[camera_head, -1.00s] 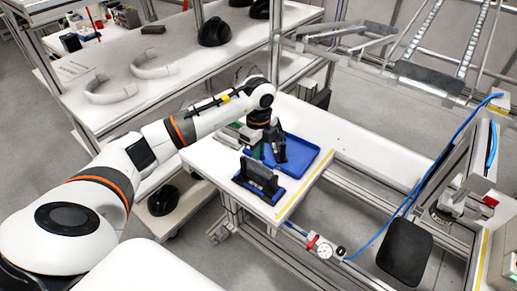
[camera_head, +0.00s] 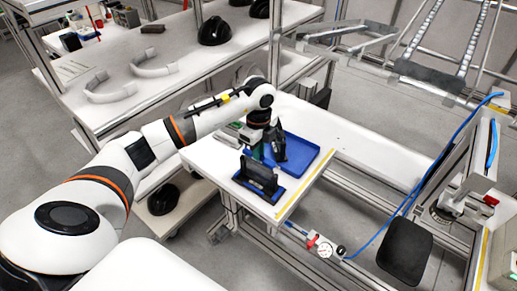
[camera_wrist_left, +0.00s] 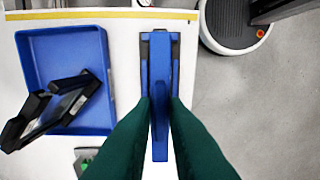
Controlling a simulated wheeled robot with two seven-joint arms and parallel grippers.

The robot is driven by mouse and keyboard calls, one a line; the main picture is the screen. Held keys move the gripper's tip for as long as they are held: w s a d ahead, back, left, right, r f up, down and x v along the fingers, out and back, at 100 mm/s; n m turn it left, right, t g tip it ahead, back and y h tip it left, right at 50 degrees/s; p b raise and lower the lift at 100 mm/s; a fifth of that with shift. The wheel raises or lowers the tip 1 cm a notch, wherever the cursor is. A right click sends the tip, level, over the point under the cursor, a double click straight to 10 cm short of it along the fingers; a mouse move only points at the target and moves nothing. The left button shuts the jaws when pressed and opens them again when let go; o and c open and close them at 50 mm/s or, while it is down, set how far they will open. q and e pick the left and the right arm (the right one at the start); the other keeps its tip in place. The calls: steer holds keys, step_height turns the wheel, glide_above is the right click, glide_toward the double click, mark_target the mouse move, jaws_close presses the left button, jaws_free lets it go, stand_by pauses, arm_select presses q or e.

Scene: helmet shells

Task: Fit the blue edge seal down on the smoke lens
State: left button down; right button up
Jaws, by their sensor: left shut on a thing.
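The smoke lens (camera_head: 259,175) stands upright, dark and narrow, in a holder with a blue base (camera_head: 277,194) near the table's front edge. My left gripper (camera_head: 257,153) is close behind the lens in the head view. In the left wrist view its green fingers (camera_wrist_left: 159,104) are shut on the blue edge seal (camera_wrist_left: 159,122), a narrow blue strip. The seal lies in line above the blue and black holder (camera_wrist_left: 160,38). The lens is mostly hidden from above, and I cannot tell whether the seal touches it. My right gripper is not in view.
A blue tray (camera_head: 309,161) lies beside the holder with black parts (camera_wrist_left: 62,100) in it. A yellow strip (camera_head: 303,196) marks the table edge. A shelf table (camera_head: 130,75) with white curved parts and black helmet shells (camera_head: 214,31) stands behind.

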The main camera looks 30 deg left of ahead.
arm_select(q)
steer(key=shift+f+b, duration=0.65)
steer(key=shift+f, duration=0.45)
steer(key=c, duration=1.4)
jaws_free()
steer(key=shift+o, duration=0.2)
step_height(320, 180, up, 12)
steer(key=b, duration=0.2)
